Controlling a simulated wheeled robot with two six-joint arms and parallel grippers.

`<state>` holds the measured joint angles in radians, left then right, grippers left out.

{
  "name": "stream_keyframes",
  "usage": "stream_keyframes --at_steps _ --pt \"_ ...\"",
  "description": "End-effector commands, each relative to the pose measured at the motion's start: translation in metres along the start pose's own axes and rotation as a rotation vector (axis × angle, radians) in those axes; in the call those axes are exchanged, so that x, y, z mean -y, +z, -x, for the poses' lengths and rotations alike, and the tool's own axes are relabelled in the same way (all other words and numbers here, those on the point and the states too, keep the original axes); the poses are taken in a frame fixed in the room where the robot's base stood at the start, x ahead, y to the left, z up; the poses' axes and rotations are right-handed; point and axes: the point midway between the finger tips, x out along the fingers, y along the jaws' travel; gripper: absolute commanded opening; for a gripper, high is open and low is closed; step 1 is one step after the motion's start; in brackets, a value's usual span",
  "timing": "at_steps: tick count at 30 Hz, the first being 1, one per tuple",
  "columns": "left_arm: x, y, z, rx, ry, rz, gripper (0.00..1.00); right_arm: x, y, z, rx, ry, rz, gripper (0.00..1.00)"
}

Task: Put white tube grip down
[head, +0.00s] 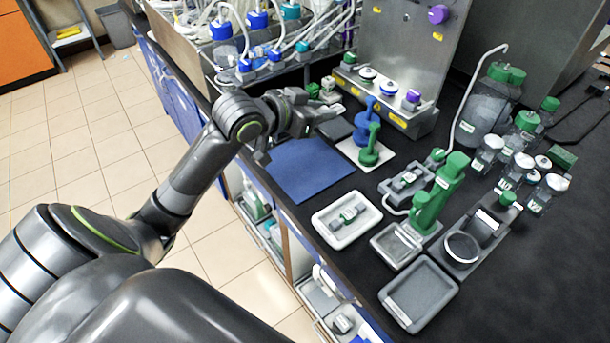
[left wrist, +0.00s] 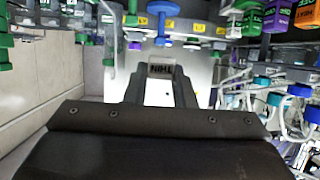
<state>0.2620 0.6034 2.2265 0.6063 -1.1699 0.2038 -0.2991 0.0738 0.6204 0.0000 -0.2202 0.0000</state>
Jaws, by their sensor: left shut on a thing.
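My left gripper (head: 313,116) reaches in from the left above the far end of the blue mat (head: 305,172). It is shut on a small pale grip, which I take to be the white tube grip (left wrist: 165,69). In the left wrist view this grip sits between the two dark fingers and its label shows reversed lettering. In the head view the fingers largely hide it, so I cannot tell whether it touches anything below. My right gripper is not in view.
A white pad (head: 352,153) with upright blue (head: 367,122) and green (head: 374,150) tools stands right of the mat. A white tray (head: 346,228) holds a small part. A grey tray (head: 418,295) is empty. Bottles crowd the right side. The blue mat is bare.

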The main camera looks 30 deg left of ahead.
Motion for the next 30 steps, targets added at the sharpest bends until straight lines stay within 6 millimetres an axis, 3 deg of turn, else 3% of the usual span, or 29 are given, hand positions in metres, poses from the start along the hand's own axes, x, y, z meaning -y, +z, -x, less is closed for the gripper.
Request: stream_keyframes --at_steps 1,3,9,14,21,30 --pt "0.012 0.026 -0.005 0.010 0.011 -0.013 0.01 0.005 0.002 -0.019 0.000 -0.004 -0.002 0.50" --pt "0.022 0.043 -0.006 0.008 0.036 -0.023 0.01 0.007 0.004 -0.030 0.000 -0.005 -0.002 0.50" --pt "0.046 0.069 -0.003 0.002 0.068 -0.035 0.01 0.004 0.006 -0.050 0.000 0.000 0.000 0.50" --pt "0.053 0.078 -0.002 -0.001 0.076 -0.031 0.01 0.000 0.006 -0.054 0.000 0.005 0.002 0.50" --pt "0.053 0.117 -0.018 -0.001 0.077 -0.028 0.01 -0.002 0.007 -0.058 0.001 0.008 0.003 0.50" --pt "0.053 0.149 -0.032 -0.001 0.076 -0.028 0.01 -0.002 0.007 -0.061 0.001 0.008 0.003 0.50"
